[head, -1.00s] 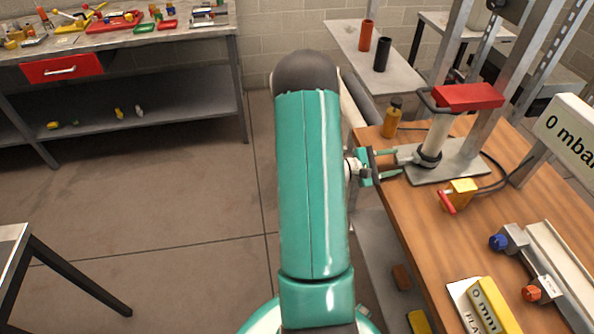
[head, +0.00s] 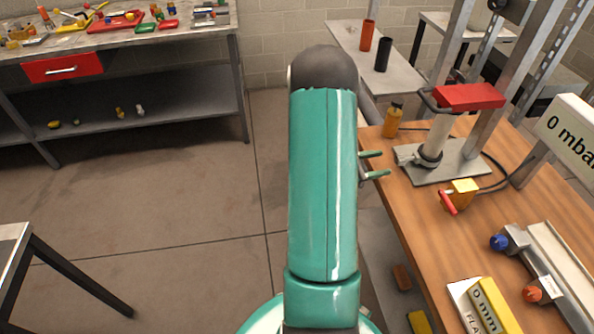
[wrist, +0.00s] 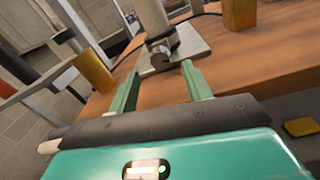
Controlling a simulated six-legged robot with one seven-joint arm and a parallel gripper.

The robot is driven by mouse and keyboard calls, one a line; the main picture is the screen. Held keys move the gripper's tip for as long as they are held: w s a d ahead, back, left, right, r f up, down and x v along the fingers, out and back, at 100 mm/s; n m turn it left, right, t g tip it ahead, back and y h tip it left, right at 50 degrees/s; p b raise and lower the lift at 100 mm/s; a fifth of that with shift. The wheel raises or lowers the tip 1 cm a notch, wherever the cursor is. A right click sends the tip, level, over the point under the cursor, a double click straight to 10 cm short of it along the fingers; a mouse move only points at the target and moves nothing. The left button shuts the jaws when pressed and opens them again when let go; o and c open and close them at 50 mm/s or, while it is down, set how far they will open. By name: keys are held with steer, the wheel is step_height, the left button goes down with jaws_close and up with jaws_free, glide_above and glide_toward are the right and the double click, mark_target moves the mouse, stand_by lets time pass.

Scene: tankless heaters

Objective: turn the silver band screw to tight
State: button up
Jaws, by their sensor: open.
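The silver band (head: 430,156) wraps the lower end of a pale upright cylinder (head: 437,131) on a grey metal plate (head: 454,165). Its screw (head: 404,157) appears to stick out on the left side, towards my gripper. My gripper (head: 381,164) is open and empty, left of the plate at the table's edge, with a gap to the screw. In the wrist view the two green fingers (wrist: 158,82) are apart, and the band with its screw (wrist: 161,53) lies ahead, roughly between them. The screw's exact angle is too small to tell.
A red-topped part (head: 468,97) and metal uprights rise behind.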

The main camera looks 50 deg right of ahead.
steer(key=v, duration=0.9)
steer(key=w+a+r+m+t+y, duration=0.2)
steer(key=a+r, duration=0.3)
steer(key=a, duration=0.3)
steer(key=w+a+r+m+t+y, duration=0.2)
steer(key=a+r+m+t+y, duration=0.1)
steer(key=a, duration=0.6)
steer(key=shift+w+r+m+y, duration=0.15)
steer(key=shift+r+m+y, duration=0.55)
steer(key=shift+r, duration=0.55)
